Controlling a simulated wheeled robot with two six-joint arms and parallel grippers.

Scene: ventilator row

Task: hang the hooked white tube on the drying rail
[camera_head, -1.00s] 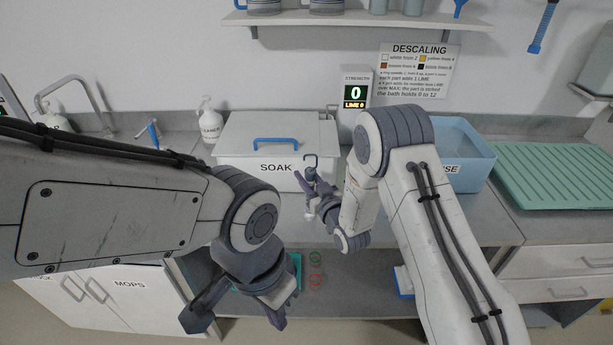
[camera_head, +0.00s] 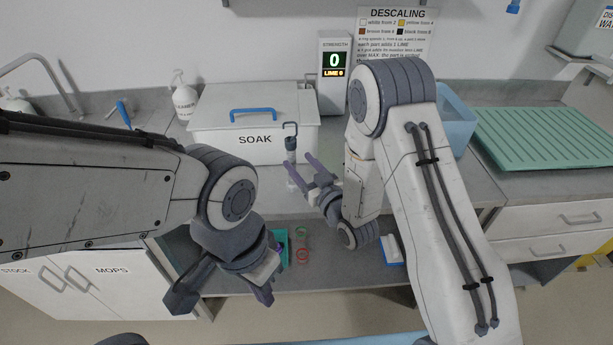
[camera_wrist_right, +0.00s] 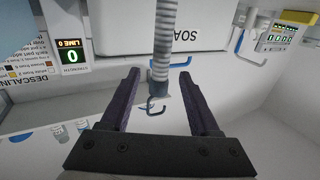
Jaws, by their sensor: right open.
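The hooked white tube (camera_head: 291,151) stands upright on the counter in front of the SOAK box, with a dark collar and a thin dark hook on top. In the right wrist view the tube (camera_wrist_right: 163,42) shows as ribbed and pale, with its hook pointing down in that view. My right gripper (camera_head: 300,163) is open, its purple fingertips close to the tube. In the wrist view the tube runs between the fingers; contact is not visible. My left gripper (camera_head: 222,292) is open and empty, low in front of the counter. I cannot make out the drying rail.
The white SOAK box (camera_head: 255,142) with a blue handle stands behind the tube, next to the strength display (camera_head: 335,72). A blue bin (camera_head: 456,120) and a green ribbed drainer (camera_head: 550,137) are at right. Coloured rings (camera_head: 302,245) lie on the lower shelf.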

